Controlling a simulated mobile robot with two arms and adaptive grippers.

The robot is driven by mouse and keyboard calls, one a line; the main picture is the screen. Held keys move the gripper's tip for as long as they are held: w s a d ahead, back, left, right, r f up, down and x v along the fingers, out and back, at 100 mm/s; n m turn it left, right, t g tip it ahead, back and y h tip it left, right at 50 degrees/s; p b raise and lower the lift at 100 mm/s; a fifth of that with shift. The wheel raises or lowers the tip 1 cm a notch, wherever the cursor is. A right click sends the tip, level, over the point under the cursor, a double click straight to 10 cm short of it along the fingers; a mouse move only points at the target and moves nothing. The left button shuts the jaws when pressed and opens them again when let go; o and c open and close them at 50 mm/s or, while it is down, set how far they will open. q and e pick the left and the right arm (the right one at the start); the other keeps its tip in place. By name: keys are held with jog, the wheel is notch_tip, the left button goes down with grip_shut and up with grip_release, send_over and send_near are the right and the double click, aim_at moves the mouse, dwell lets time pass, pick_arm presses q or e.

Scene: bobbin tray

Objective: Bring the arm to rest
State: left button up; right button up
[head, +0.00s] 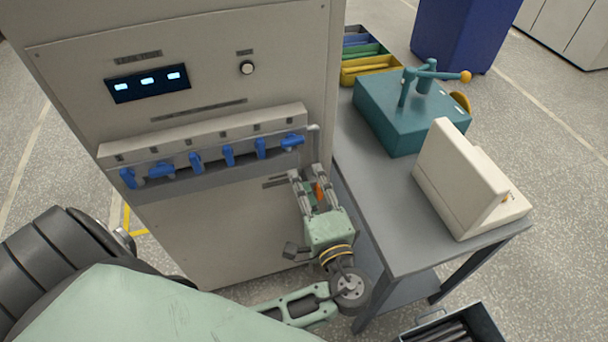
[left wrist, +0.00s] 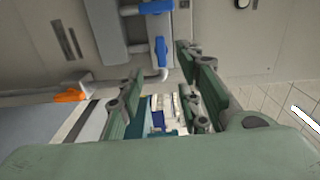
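My left gripper (head: 308,173) is open in front of the grey cabinet, below the right end of a row of blue levers (head: 228,154). Its fingers stand apart with nothing held between them; the left wrist view also shows the open fingers (left wrist: 158,66). One blue lever (left wrist: 161,50) appears beyond the fingertips there. A small orange part (head: 319,192) shows between the fingers in the head view, but in the left wrist view it lies to the left, outside them (left wrist: 70,96). My right gripper is not in view.
The grey cabinet (head: 205,235) stands close before my left arm. To the right, a grey table (head: 385,225) holds a teal press (head: 395,110), a cream box (head: 460,180) and colored bins (head: 370,66). A dark open bin (head: 490,318) stands at the lower right.

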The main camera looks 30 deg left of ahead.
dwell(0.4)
pick_arm(q)
jog(key=s+f+m+g+h+b, duration=0.1)
jog(key=s+f+m+g+h, duration=0.2)
jog(key=f, duration=1.5)
jog(key=s+f+m+g+h, duration=0.15)
jog(key=f+h, duration=0.35)
jog(key=f, duration=1.2)
pick_arm(e)
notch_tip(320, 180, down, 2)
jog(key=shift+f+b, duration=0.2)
jog(key=shift+b, duration=0.5)
pick_arm(q)
jog(key=s+f+n+g+h, duration=0.2)
jog(key=s+f+n, duration=0.1)
jog(key=s+f, duration=0.4)
jog(key=s+f+n+g+h, duration=0.1)
jog(key=s+f+n+g, duration=0.1)
jog(key=s+f, duration=0.6)
jog(key=s+f+n+g+h, duration=0.2)
jog(key=s+f+n, duration=0.3)
jog(key=s, duration=1.1)
notch_tip(320, 180, down, 3)
jog(key=shift+s+d+r+h, duration=0.1)
jog(key=shift+s+d+h, duration=0.15)
jog(key=shift+s+h, duration=0.05)
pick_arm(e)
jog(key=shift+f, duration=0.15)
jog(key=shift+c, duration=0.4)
